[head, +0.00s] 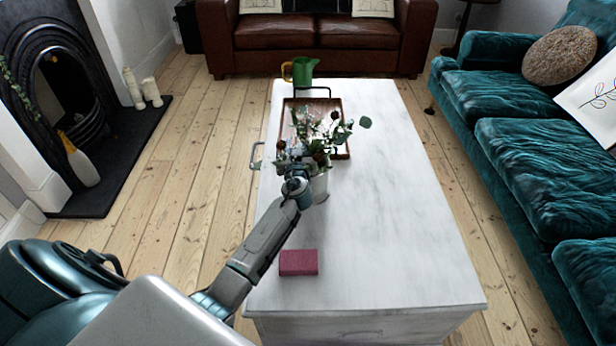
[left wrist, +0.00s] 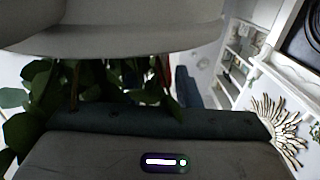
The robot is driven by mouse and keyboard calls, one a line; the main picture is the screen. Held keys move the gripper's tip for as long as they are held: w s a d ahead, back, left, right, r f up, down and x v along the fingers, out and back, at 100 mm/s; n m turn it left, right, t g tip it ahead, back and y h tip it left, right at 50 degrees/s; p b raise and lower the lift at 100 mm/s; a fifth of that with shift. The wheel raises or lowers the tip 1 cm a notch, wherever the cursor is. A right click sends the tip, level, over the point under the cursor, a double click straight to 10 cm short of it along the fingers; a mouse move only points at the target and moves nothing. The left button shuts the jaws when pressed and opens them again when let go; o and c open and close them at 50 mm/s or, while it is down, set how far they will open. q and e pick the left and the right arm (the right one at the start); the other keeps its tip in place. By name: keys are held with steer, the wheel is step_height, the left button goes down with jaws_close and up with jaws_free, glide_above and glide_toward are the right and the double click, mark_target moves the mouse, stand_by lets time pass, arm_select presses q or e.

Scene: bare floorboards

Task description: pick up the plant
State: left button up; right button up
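The plant (head: 335,138) has green leaves and dark flower heads and stands in a pale pot (head: 321,188) on the white table (head: 405,230). My left gripper (head: 294,170) is at the left, near side of the pot, just below the leaves, and hides part of it. In the left wrist view, which looks upside down, a pale rounded surface, seemingly the pot (left wrist: 120,38), fills the top, with leaves (left wrist: 40,85) beneath it. The dark gripper body lies close by. Its fingertips are hidden, and I cannot tell whether they touch the pot. My right gripper is not in view.
A brown tray (head: 343,112) lies behind the plant, with a green jug (head: 304,70) beyond it. A dark red block (head: 298,262) lies near the table's front edge. The table's right side is clear. A teal sofa (head: 520,140) stands at the right.

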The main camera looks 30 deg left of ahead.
arm_select(q)
steer(key=shift+w+a, duration=0.25)
steer(key=shift+w, duration=0.05)
steer(key=shift+c, duration=0.4)
jaws_close()
steer(key=shift+f, duration=0.1)
stand_by(0.7)
steer(key=shift+r, duration=0.2)
